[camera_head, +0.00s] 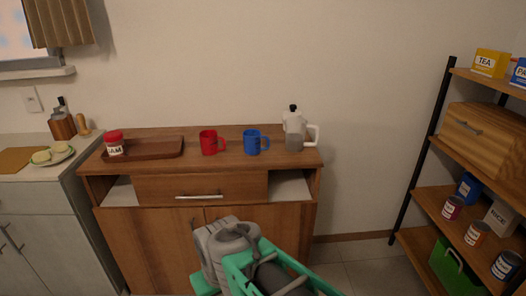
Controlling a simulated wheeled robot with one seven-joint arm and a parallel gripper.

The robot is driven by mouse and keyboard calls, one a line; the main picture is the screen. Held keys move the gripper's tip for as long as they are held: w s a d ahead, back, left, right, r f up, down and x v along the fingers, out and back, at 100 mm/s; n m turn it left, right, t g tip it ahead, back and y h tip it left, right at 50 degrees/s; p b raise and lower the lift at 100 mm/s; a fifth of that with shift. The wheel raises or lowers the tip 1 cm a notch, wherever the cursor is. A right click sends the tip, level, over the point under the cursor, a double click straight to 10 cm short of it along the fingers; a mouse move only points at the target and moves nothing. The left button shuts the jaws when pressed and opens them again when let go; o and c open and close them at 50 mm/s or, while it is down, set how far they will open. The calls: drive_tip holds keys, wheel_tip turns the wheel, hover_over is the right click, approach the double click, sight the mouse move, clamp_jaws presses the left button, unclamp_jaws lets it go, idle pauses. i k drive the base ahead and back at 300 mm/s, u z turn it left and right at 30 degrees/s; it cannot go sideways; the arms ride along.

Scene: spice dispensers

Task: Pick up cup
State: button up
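A red cup (209,143) stands upright on the wooden sideboard (200,131), left of the middle, with its handle to the right. A blue cup (251,142) stands upright to the right of it, also with its handle to the right. My arm, green and grey, rises from the bottom of the picture in front of the sideboard. My gripper (204,283) appears only in part at the low end of the arm, below and apart from both cups. Its fingertips cannot be made out.
A brown tray (165,148) with a red-lidded jam jar (115,143) lies left of the cups. A moka pot (294,130) stands to their right. A counter (25,173) adjoins on the left. A black-framed shelf (431,150) stands at the right. Floor shows between.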

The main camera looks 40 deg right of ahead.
sight(251, 137)
drive_tip(key=k, duration=0.4)
drive_tip(key=z, duration=0.75)
drive_tip(key=i, duration=0.7)
drive_tip(key=u, duration=0.1)
